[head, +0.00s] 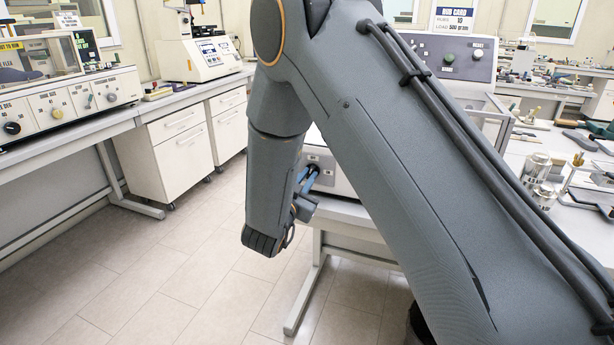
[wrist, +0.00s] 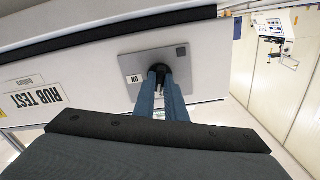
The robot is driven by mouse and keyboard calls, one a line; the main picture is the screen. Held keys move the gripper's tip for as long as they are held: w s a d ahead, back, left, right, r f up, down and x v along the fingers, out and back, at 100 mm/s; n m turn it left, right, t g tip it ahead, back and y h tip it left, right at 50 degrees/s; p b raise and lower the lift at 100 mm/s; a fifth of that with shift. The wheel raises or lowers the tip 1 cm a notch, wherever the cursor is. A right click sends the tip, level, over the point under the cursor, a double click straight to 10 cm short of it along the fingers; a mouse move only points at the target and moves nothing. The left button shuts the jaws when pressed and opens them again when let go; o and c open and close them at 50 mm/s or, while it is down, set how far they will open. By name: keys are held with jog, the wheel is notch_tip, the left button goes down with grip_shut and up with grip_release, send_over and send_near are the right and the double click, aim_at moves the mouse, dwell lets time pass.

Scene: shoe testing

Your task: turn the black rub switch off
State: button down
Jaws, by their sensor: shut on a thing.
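The black rub switch (wrist: 159,68) sits on a grey metal plate (wrist: 182,51) on the white machine front in the wrist view. A small ON label (wrist: 133,79) is beside it. My gripper (wrist: 161,80) has its blue fingers closed around the switch, which they partly hide. The switch's exact position cannot be told. In the head view my gripper (head: 311,174) reaches the front of the white machine (head: 340,178), and my arm hides much of that machine.
A RUB TEST label (wrist: 37,98) is on the machine front. A table with metal cylinders (head: 537,170) is at the right. A bench with a dial panel (head: 62,108) and white drawers (head: 180,138) stand at the left. The floor between is clear.

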jog(key=shift+n+p, duration=0.45)
jog(key=shift+n, duration=1.25)
jog(key=c, duration=1.8)
grip_release()
jog(key=b+v, duration=0.2)
jog(key=v, duration=0.6)
jog(key=shift+w, duration=0.1)
